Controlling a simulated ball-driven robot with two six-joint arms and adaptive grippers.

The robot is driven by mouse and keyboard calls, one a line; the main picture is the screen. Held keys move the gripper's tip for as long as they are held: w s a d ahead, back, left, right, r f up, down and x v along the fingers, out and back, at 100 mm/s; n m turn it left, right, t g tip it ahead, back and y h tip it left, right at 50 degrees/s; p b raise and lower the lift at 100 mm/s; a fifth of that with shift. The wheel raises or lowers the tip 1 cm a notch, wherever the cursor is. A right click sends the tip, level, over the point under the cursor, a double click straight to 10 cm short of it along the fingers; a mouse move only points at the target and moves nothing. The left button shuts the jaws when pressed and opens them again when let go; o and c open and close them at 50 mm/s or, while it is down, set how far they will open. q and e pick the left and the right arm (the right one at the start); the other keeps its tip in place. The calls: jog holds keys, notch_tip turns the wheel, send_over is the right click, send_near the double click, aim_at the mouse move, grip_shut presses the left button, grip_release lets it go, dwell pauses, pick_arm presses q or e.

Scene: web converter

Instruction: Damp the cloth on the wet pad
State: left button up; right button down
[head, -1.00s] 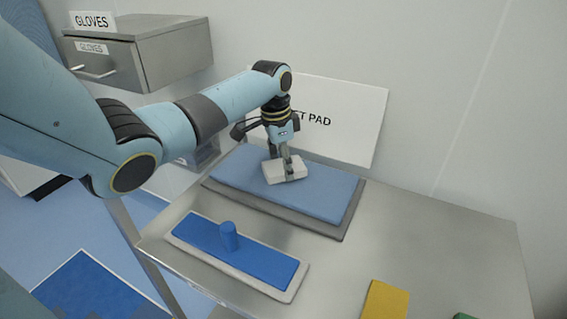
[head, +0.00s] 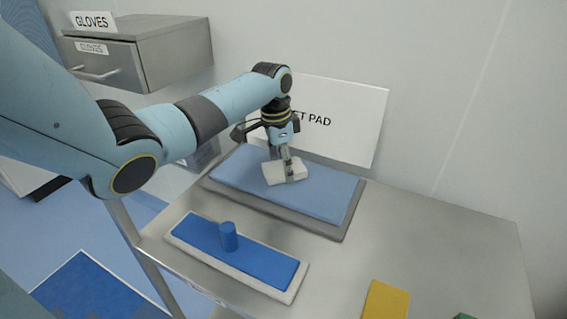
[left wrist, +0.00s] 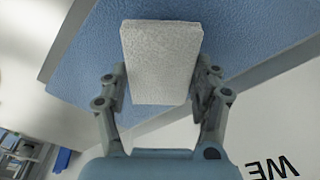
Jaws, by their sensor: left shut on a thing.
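The cloth (head: 282,173) is a white folded block in the head view. My left gripper (head: 288,172) is shut on it from above. The left wrist view shows the cloth (left wrist: 161,60) between the two fingers of the gripper (left wrist: 161,88). The blue wet pad (head: 325,191) lies on a grey tray on the steel table, with the cloth over its middle. The cloth is at or very near the pad's surface; I cannot tell whether they touch. My right gripper is not in view.
A sign reading "T PAD" (head: 350,125) stands behind the pad, partly hidden by my arm. A blue mop-like pad with a knob (head: 255,262) lies in front. A yellow cloth (head: 386,301) and a green item (head: 465,317) are at the front right. The table (head: 445,240) is clear at right.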

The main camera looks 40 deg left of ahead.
pick_arm(q)
jog(key=shift+f+b, duration=0.3)
jog(key=shift+f, duration=0.25)
dwell(0.4)
dwell(0.5)
jog(key=shift+r+p, duration=0.65)
jog(key=shift+p, duration=0.1)
notch_tip(320, 180, up, 6)
jog(key=p, duration=0.6)
jog(key=shift+f, duration=0.1)
